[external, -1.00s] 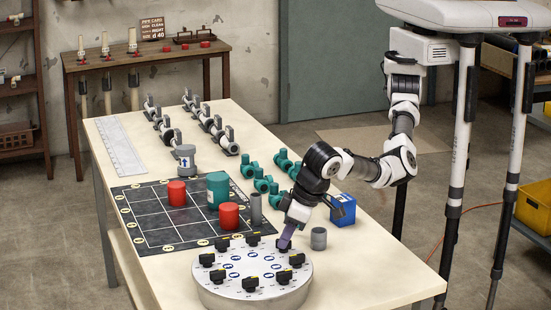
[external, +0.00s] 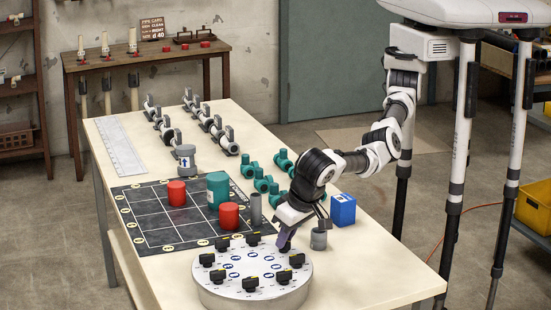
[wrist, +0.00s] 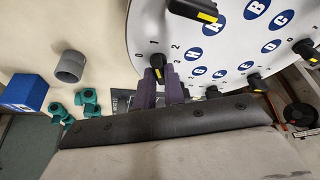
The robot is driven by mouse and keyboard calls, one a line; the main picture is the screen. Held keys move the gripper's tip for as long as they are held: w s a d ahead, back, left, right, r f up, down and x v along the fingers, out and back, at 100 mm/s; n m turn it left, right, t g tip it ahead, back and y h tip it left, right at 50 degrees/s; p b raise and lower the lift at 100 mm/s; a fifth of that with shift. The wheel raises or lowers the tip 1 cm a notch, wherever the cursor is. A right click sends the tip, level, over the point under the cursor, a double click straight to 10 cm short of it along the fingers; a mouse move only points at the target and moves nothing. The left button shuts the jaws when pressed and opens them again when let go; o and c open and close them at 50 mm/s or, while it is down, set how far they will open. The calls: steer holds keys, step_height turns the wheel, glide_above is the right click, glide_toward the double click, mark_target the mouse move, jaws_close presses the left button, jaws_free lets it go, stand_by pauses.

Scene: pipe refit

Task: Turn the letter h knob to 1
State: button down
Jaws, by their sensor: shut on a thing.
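The round grey dial plate (external: 250,290) stands at the front of the table, with black knobs around its rim and blue letter discs inside. My gripper (external: 285,245) reaches down to the knob at the plate's far right edge. In the wrist view, my purple fingers (wrist: 158,88) are shut on this black knob (wrist: 157,62), which has a yellow mark. The blue disc with the letter H (wrist: 193,54) is the closest letter to it. Small numbers 0 to 3 are printed around the knob. The fingers partly hide it, and its exact setting is hard to read.
A grey ring (external: 318,239) and a blue box (external: 342,210) stand close to the right of my gripper. A grey cylinder (external: 255,208), red cans (external: 229,216) and a teal can (external: 217,189) are to the left. Teal fittings (external: 262,181) lie behind.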

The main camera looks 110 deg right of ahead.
steer(key=c, duration=1.5)
jaws_free()
steer(key=shift+p+v, duration=1.6)
steer(key=shift+v, duration=5.3)
steer(key=shift+w+d, duration=0.1)
steer(key=b+x, duration=0.3)
steer(key=x, duration=1)
steer(key=shift+f, duration=0.4)
